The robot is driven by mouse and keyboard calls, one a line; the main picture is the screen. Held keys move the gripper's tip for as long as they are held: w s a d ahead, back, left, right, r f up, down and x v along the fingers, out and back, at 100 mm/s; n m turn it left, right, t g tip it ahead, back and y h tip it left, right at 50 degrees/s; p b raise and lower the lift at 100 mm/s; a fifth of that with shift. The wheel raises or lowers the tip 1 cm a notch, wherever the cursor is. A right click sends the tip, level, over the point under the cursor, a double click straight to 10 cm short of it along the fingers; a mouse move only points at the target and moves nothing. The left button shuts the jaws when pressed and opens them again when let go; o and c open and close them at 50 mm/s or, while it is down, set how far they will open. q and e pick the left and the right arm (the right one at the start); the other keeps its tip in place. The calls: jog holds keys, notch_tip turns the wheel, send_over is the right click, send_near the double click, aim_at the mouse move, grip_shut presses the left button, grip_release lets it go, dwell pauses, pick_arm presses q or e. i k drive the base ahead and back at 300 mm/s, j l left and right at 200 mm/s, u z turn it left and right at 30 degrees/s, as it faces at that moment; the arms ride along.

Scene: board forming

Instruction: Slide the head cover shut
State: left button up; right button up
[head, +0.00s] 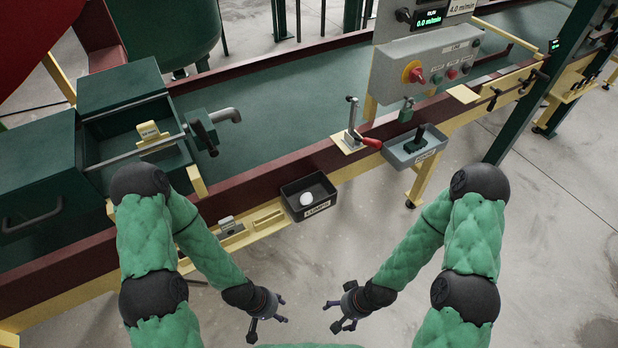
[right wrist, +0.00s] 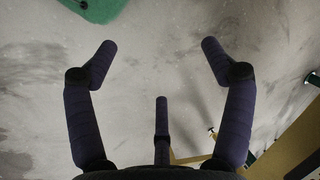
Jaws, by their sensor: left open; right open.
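The head cover appears to be the dark green box-like part (head: 38,180) with a dark bar handle (head: 32,216), at the far left of the head view. Beside it to the right is the green head box (head: 120,88), whose open bay shows a metal rod and a yellow tag (head: 151,136). My left gripper (head: 268,322) is open and empty at the bottom centre, well away from the cover. My right gripper (head: 340,314) is open and empty to its right; the right wrist view shows its spread fingers (right wrist: 155,62) over bare floor.
A long machine bed with a dark red rail (head: 270,158) crosses the view. A black bin (head: 311,205) with a white ball and a grey tray (head: 416,158) hang on its near side. A red-handled lever (head: 352,128) and a control panel (head: 430,65) stand further right. The near floor is clear.

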aim_at(42, 187)
jog(key=u, duration=1.95)
